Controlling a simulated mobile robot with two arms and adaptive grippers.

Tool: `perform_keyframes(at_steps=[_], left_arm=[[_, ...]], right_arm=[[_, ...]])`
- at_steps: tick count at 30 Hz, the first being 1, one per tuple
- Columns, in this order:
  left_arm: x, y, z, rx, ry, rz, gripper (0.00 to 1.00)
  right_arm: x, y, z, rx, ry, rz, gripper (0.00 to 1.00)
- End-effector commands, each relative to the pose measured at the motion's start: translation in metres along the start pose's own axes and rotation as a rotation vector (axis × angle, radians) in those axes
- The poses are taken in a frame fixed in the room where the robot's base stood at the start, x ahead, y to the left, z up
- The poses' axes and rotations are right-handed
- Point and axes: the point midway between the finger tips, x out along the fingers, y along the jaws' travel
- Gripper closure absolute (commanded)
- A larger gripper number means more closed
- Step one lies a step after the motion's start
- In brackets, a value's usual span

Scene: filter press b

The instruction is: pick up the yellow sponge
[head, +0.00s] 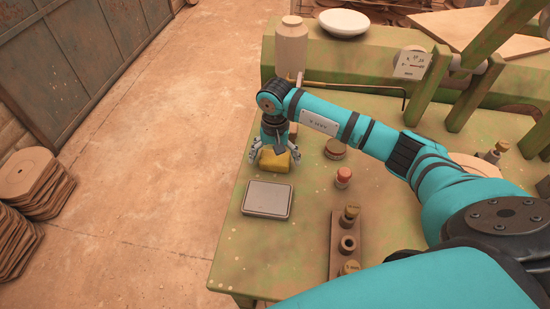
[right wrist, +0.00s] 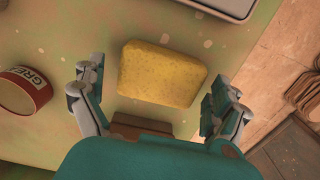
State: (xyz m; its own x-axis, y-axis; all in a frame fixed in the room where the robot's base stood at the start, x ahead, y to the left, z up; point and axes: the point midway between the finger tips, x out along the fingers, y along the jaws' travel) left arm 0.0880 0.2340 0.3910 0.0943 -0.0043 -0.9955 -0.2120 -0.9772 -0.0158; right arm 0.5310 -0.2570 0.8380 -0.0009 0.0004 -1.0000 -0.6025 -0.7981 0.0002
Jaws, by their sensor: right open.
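The yellow sponge (head: 274,161) lies on the green table near its left edge, just behind a grey flat device. It also shows whole in the right wrist view (right wrist: 162,74), lying flat. My right gripper (head: 275,156) is open above the sponge, pointing down. In the right wrist view its two fingers (right wrist: 155,95) stand apart on either side of the sponge's near part, with a visible gap on the left. The sponge is not gripped. In the head view the gripper partly covers the sponge. My left gripper is not in view.
A grey flat device (head: 267,199) lies in front of the sponge. A brown block (right wrist: 142,126) is close behind it. A round tin (head: 336,149) and a red-capped jar (head: 343,177) stand to the right. A rack with bottles (head: 346,259) is nearer. A pale canister (head: 291,48) stands at the back.

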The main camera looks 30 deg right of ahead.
Motion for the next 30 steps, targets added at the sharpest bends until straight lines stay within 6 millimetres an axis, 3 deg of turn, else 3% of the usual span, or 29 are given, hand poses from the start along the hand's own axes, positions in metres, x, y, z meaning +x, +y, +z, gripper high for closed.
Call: perform_keyframes(at_steps=[6, 17, 30], left_arm=[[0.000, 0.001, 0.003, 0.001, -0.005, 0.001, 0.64], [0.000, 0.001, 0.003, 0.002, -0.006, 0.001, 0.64], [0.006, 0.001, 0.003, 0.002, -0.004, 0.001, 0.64]], right_arm=[[0.001, 0.000, 0.000, 0.000, 0.001, -0.001, 0.00], [0.001, 0.000, 0.000, 0.000, 0.001, -0.001, 0.44], [-0.011, -0.001, -0.001, -0.002, 0.004, -0.002, 0.44]])
